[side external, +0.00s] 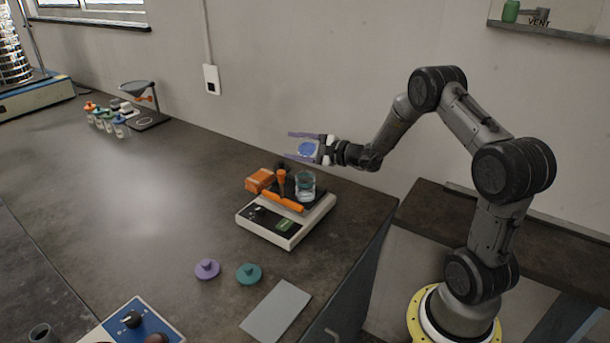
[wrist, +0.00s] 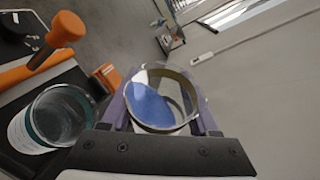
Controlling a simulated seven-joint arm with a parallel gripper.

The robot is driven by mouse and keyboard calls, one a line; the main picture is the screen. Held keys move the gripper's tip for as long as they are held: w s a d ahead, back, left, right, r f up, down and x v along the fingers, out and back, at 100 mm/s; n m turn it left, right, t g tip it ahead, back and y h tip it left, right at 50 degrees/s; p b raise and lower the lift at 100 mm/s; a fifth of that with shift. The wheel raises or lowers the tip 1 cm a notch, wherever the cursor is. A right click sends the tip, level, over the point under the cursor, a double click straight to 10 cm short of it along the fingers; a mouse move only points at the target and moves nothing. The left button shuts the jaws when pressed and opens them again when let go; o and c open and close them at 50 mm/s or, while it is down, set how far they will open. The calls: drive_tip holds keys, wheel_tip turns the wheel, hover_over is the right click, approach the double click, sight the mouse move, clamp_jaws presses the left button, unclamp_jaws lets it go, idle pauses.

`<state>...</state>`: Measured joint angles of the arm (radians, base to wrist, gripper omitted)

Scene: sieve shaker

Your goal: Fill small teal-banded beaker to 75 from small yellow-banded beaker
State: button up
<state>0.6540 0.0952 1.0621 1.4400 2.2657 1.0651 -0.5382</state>
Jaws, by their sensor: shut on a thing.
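My gripper (side external: 303,147) is shut on a small clear beaker (wrist: 163,100) holding something blue. The rim looks pale tan in the wrist view, fitting the yellow-banded beaker, though the band is not clear. I hold it in the air above and behind the balance, and the blue contents lie slanted toward one side of it. The teal-banded beaker (side external: 305,187) stands upright on the balance pan, below my gripper; it also shows at the left of the wrist view (wrist: 57,118). Its contents are hard to make out. No stream between the beakers is visible.
The balance (side external: 277,226) has an unreadable green display. An orange tool (side external: 282,182) and an orange block (side external: 259,180) are close beside the teal-banded beaker. Purple (side external: 207,269) and teal (side external: 249,273) lids lie in front. Several capped jars (side external: 105,120) stand far left; the middle bench is clear.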

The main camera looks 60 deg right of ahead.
drive_tip(key=shift+f+n+t, duration=0.3)
drive_tip(key=shift+n, duration=0.3)
idle(2.5)
drive_tip(key=shift+r+m, duration=0.35)
drive_tip(key=shift+m, duration=0.05)
drive_tip(key=shift+f+m+g, duration=0.2)
drive_tip(key=shift+m+g, duration=0.3)
drive_tip(key=shift+m, duration=0.1)
drive_tip(key=shift+d+f+m+g+y, duration=0.2)
drive_tip(key=shift+f+m+g+y, duration=0.3)
drive_tip(key=shift+m, duration=0.5)
drive_tip(key=shift+w+d+f+m+g, duration=0.3)
drive_tip(key=shift+w+d+f+m, duration=0.1)
drive_tip(key=shift+d+f+m, duration=0.15)
drive_tip(key=f, duration=0.1)
drive_tip(key=d+f+m+g+y, duration=0.1)
drive_tip(key=f, duration=0.1)
drive_tip(key=w+d+f+m, duration=0.1)
drive_tip(key=shift+f+m, duration=0.15)
drive_tip(key=shift+m, duration=0.1)
drive_tip(key=shift+w+d+f+m+g+y, duration=0.25)
drive_tip(key=shift+d+m+g+y, duration=0.2)
drive_tip(key=shift+m+y, duration=0.2)
